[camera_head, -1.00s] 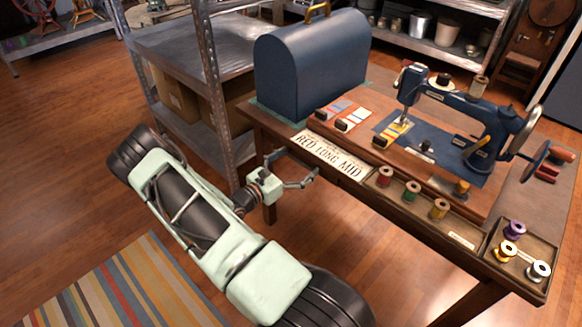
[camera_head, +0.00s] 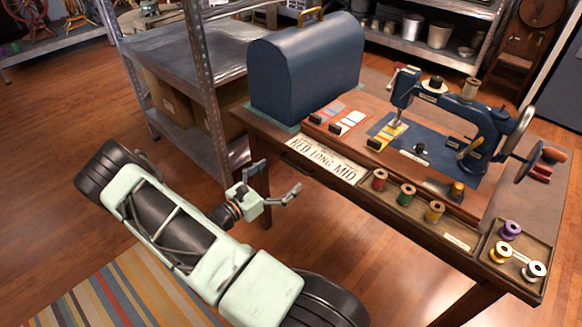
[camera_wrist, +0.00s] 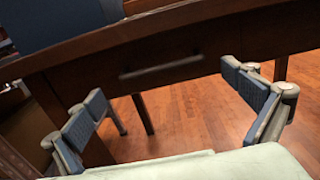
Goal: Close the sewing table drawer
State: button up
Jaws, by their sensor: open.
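The sewing table (camera_head: 395,215) is wooden and stands on the right in the head view. Its drawer front (camera_wrist: 200,50) spans the wrist view, with a dark narrow handle (camera_wrist: 160,68) near its middle. In the head view the drawer front (camera_head: 296,160) is a thin dark strip under the table's edge, below the lettered plate. I cannot tell how far the drawer stands out. My gripper (camera_head: 279,178) is open and empty in front of the table's left part. Its two fingers are spread on either side of the handle in the wrist view, apart from it.
A blue domed case (camera_head: 305,70), a sewing machine (camera_head: 460,125), and a lettered plate (camera_head: 325,160) are on the table. Spools sit along its front and in a corner tray (camera_head: 520,250). A metal shelf (camera_head: 190,50) stands left of the table. A striped rug (camera_head: 115,290) lies on open floor.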

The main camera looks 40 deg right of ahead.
jog(key=a, duration=0.5)
jog(key=shift+s+a, duration=0.25)
jog(key=shift+a, duration=0.1)
jog(key=shift+w, duration=0.1)
